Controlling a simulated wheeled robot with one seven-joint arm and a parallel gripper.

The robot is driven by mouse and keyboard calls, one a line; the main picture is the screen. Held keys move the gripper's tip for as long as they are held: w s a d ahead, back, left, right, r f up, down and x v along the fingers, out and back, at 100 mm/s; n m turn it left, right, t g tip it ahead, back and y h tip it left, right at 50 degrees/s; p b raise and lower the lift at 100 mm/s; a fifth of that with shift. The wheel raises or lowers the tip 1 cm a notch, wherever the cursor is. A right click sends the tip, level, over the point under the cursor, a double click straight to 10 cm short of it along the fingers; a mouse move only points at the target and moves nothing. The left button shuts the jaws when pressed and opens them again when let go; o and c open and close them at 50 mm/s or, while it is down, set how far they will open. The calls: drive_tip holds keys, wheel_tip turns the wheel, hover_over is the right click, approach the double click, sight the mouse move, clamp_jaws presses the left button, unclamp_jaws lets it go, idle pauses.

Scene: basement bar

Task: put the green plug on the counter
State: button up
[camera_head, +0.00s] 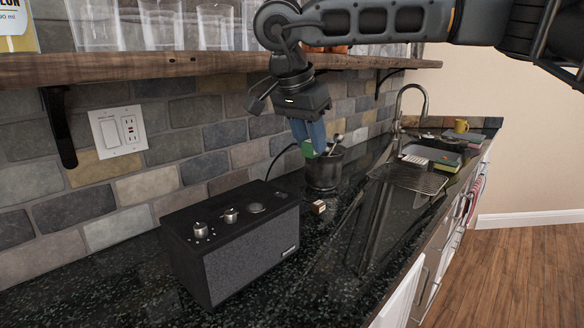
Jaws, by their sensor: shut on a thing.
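My gripper (311,150) points down above the black counter (345,235), close to the tiled wall. Its bluish fingers are shut on the green plug (307,149), of which only a small green part shows at the fingertips. The fingers and the distance hide the rest of the plug. The plug appears right at or in front of the rim of a dark canister (323,174); I cannot tell whether they touch.
A black speaker (233,241) stands in front on the counter. A small brown and white block (318,207) lies near the canister. A wooden shelf (190,67) with glasses runs above. A faucet (401,105) and drying rack (408,179) are further back. Counter right of the speaker is clear.

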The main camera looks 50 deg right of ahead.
drive_tip(key=d+f+n+t+y+b, duration=0.15)
drive_tip(key=d+f+n+b, duration=0.25)
drive_tip(key=d+f+n, duration=0.4)
drive_tip(key=d+f+n+t+y+b, duration=0.1)
drive_tip(key=d+f+n+t+b, duration=0.35)
drive_tip(key=d, duration=0.55)
drive_tip(key=w+a+f, duration=0.2)
drive_tip(key=w, duration=0.1)
drive_tip(key=w+a+f+g+p, duration=0.1)
drive_tip(key=w+a+f, duration=0.1)
drive_tip(key=w+f, duration=0.1)
drive_tip(key=w+a+f+g+p, duration=0.1)
drive_tip(key=w+a+f, duration=0.1)
drive_tip(key=w+f, duration=0.1)
drive_tip(key=shift+w+a+n, duration=0.25)
drive_tip(key=shift+a+n, duration=0.1)
drive_tip(key=shift+a, duration=0.05)
drive_tip(key=shift+a+f, duration=0.1)
drive_tip(key=shift+f, duration=1.9)
drive_tip(key=shift+f, duration=0.2)
drive_tip(key=o, duration=1.1)
drive_tip(key=shift+r, duration=0.1)
drive_tip(key=shift+c, duration=0.2)
